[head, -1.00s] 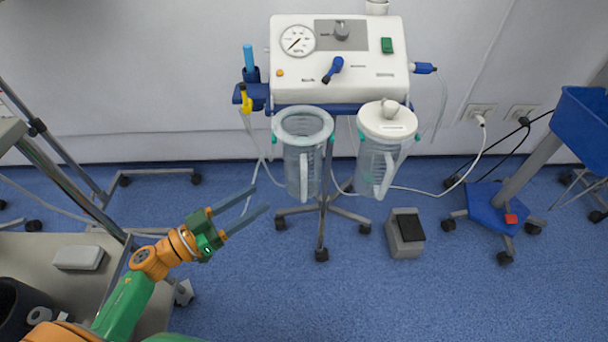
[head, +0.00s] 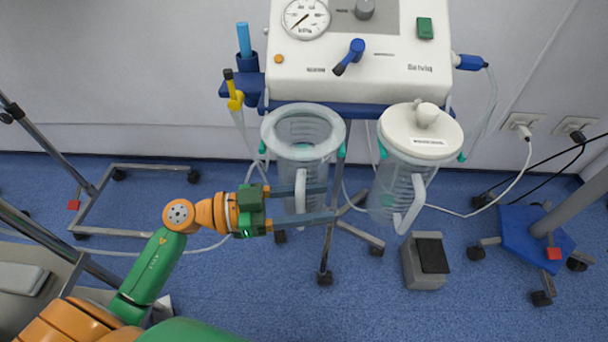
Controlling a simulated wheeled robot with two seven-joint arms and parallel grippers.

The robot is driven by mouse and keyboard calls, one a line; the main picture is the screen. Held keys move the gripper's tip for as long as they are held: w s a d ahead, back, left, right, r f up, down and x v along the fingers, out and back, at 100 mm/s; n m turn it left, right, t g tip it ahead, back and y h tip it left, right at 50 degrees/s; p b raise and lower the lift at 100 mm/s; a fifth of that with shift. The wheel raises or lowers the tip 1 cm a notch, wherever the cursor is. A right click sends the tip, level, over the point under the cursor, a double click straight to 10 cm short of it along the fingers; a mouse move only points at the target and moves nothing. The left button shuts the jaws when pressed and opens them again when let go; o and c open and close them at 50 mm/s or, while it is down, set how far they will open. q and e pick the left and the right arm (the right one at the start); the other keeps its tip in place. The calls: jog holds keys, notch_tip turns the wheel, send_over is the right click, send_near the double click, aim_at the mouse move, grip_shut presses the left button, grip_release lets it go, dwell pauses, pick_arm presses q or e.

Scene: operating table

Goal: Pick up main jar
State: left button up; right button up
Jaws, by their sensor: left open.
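Two clear jars hang side by side under the suction unit, and I cannot tell from the picture which one is the main jar. The left jar (head: 303,135) is open at the top, with a pale rim and a handle facing me. The right jar (head: 392,185) has a cream lid (head: 420,130) with a knob, and a handle at its front. My left gripper (head: 331,202) is open. Its two fingers point right and overlap the left jar's lower part and handle in the head view. Whether they touch the jar cannot be told. My right gripper is not in view.
The white suction unit (head: 395,75) with a gauge stands above the jars on a wheeled stand (head: 326,250). A grey foot pedal (head: 425,262) lies on the floor at right. A blue wheeled base (head: 520,235) stands farther right. Hoses and cables hang around the jars.

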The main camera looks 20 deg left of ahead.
pick_arm(q)
jog(key=shift+w+d, duration=0.2)
jog(key=shift+d, duration=0.25)
grip_shut()
dwell(1.1)
